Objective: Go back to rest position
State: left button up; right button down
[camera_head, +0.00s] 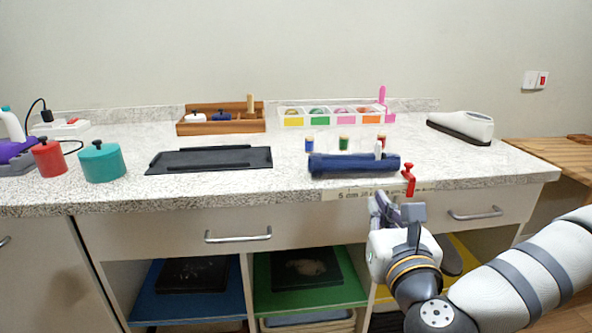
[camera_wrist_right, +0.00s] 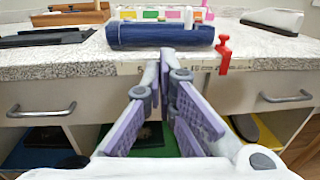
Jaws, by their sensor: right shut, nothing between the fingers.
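My right gripper (camera_head: 395,205) is in front of the counter's front edge, below a rolled dark blue towel (camera_head: 352,164) and a red clamp (camera_head: 408,180). In the right wrist view, the right gripper's fingers (camera_wrist_right: 165,62) are together at the tips with nothing between them. The blue roll (camera_wrist_right: 160,36) and the red clamp (camera_wrist_right: 224,54) lie beyond the fingertips, apart from them. My left gripper is in neither view.
The counter (camera_head: 225,190) holds a black tray (camera_head: 210,159), a wooden box (camera_head: 221,127), colored bins (camera_head: 335,115), red (camera_head: 48,160) and teal (camera_head: 102,165) pots, and a white iron-like object (camera_head: 461,125). Drawer handles (camera_head: 238,236) stick out. Open shelves with blue and green (camera_head: 262,285) mats are below.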

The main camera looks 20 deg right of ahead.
jog(key=s+a+f+n+g+y+p, duration=0.1)
jog(key=s+a+f+n+g+y, duration=0.1)
jog(key=a+f+n+y, duration=0.35)
jog(key=s+a+f+n+g+y, duration=0.2)
jog(key=a+f+n, duration=0.4)
jog(key=f+n, duration=0.15)
jog(key=s+a+f+n+g+y, duration=0.2)
jog(key=s+a+f+n+g, duration=0.3)
jog(key=s+f+n, duration=0.5)
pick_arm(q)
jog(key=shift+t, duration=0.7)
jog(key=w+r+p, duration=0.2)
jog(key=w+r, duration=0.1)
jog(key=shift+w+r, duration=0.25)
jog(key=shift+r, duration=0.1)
pick_arm(e)
jog(key=s+d+f+n+g+h, duration=0.1)
jog(key=s+d+f+n+g, duration=0.1)
jog(key=s+n, duration=0.3)
jog(key=s+d+f+n+g+h, duration=0.1)
jog(key=s+d+f+n+g, duration=0.2)
jog(key=s, duration=0.8)
jog(key=s+d+f+n+g+h, duration=0.1)
jog(key=s+d+f+n+g, duration=0.2)
jog(key=s+n, duration=0.5)
jog(key=shift+s+d+f+g+h, duration=0.3)
jog(key=shift+s+d+g, duration=0.35)
jog(key=shift+g, duration=0.55)
